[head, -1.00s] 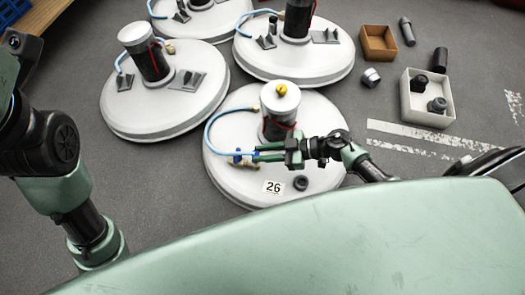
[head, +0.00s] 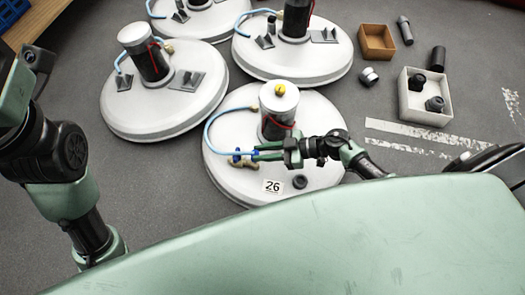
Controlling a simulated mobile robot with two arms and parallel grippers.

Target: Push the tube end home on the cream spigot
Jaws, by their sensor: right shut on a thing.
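The light blue tube (head: 208,127) loops from a brass fitting beside the black canister down the left side of the near white tank lid (head: 226,180). Its lower end reaches a small cream-tan spigot (head: 243,164) with blue parts around it. My right gripper (head: 256,154) comes from the right and is shut on the tube end at the spigot. Its green fingers cover part of the joint, so I cannot tell how far the tube sits on the spigot. My left arm stands at the left edge; its fingers are not visible.
The black canister (head: 271,130) with a white cap and yellow knob (head: 280,90) stands just behind my right gripper. Other lids stand behind. A white box (head: 418,108) and brown box (head: 377,55) are at right.

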